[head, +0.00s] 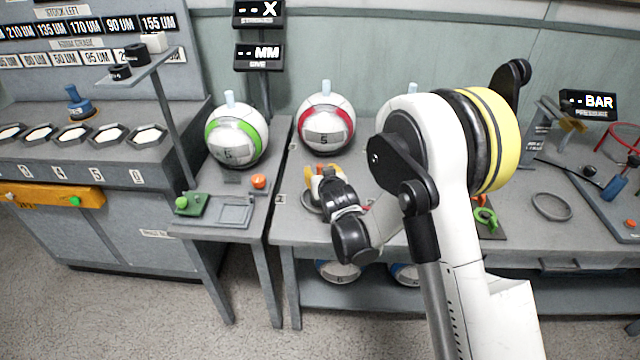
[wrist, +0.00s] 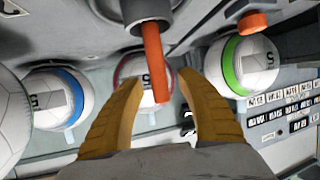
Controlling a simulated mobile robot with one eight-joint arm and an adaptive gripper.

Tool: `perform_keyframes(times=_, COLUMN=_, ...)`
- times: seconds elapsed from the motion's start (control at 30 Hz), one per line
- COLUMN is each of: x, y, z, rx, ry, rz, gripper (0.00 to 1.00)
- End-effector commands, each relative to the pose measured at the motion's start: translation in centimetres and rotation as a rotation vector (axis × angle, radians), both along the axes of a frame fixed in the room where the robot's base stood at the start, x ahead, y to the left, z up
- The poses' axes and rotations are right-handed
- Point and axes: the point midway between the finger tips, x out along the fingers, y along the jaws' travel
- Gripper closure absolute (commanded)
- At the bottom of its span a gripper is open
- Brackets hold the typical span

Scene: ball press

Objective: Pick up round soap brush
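An orange upright handle (wrist: 153,60) rises from a grey round holder (wrist: 138,12) in the wrist view, which looks upside down. It appears to be the round soap brush; its bristles are not visible. In the head view, the grey rim (head: 311,205) of that holder seems to show under my gripper (head: 322,174) on the middle table, and the handle is mostly hidden. My gripper in the wrist view (wrist: 160,82) has its two yellow-brown fingers apart, one on each side of the handle. I see gaps between handle and fingers.
A ball with a red ring (head: 326,123) stands behind my gripper, and one with a green ring (head: 237,136) to the left. An orange button (head: 258,181) is near the left table's edge. A blue-handled tool (head: 79,103) stands on the left machine. A grey ring (head: 551,206) lies right.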

Motion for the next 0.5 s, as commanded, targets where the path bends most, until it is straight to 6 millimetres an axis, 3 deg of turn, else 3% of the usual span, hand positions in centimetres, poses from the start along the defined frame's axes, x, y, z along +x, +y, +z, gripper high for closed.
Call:
perform_keyframes(times=0.03, x=-0.01, y=0.0, z=0.02, rx=0.0, ry=0.0, rz=0.0, gripper=0.69)
perform_keyframes(times=0.13, x=-0.02, y=0.0, z=0.01, rx=0.0, ry=0.0, rz=0.0, gripper=1.0)
perform_keyframes(times=0.5, x=-0.04, y=0.0, z=0.04, rx=0.0, ry=0.0, rz=0.0, gripper=1.0)
